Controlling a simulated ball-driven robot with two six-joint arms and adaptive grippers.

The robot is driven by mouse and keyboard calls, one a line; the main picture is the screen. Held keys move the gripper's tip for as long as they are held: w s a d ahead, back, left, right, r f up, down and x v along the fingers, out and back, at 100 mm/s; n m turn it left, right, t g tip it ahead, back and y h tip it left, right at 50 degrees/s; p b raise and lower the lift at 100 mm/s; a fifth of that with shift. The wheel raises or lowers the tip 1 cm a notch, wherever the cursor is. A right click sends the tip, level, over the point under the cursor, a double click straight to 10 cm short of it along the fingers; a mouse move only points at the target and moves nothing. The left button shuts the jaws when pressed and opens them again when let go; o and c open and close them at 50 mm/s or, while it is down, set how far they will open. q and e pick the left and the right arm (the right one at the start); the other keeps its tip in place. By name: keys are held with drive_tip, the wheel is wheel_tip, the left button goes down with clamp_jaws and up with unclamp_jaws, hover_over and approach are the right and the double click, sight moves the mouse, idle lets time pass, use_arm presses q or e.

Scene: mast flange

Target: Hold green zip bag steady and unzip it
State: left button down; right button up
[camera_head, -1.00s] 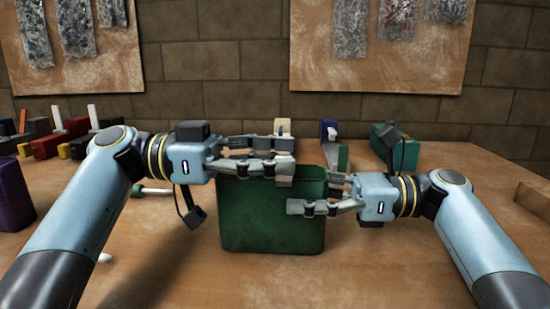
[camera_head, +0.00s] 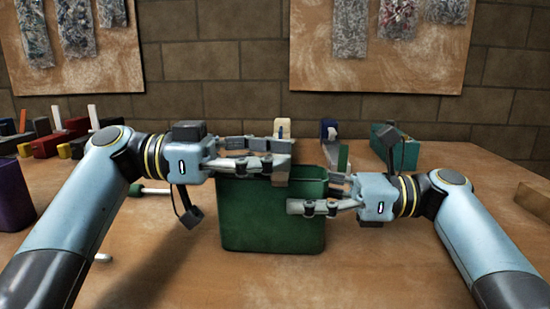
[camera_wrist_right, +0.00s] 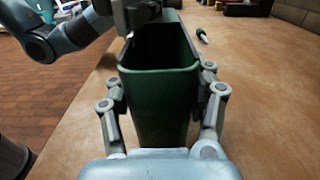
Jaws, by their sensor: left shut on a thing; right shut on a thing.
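The green zip bag (camera_head: 262,228) stands upright on the table, a dark green box-like shape. My right gripper (camera_head: 318,198) is shut on its right end. In the right wrist view the fingers of the right gripper (camera_wrist_right: 165,105) lie along both sides of the green bag (camera_wrist_right: 160,95), and its top shows a dark opening. My left gripper (camera_head: 280,160) is shut at the bag's top edge, above its right-middle part. The zip pull between its fingers is mostly hidden. In the right wrist view the left gripper (camera_wrist_right: 130,15) is over the bag's far end.
A purple block (camera_head: 12,195) and several coloured parts are at the left. A wooden block (camera_head: 534,200) is at the right edge.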

use_arm(q)
drive_tip(key=a, duration=0.7)
drive_tip(key=shift+a, duration=0.25)
drive_tip(key=c, duration=1.4)
unclamp_jaws()
drive_tip(key=shift+o, duration=0.2)
use_arm(e)
drive_tip(key=shift+f, duration=0.1)
use_arm(q)
drive_tip(key=a, duration=1.2)
use_arm(e)
drive_tip(key=o, duration=1.3)
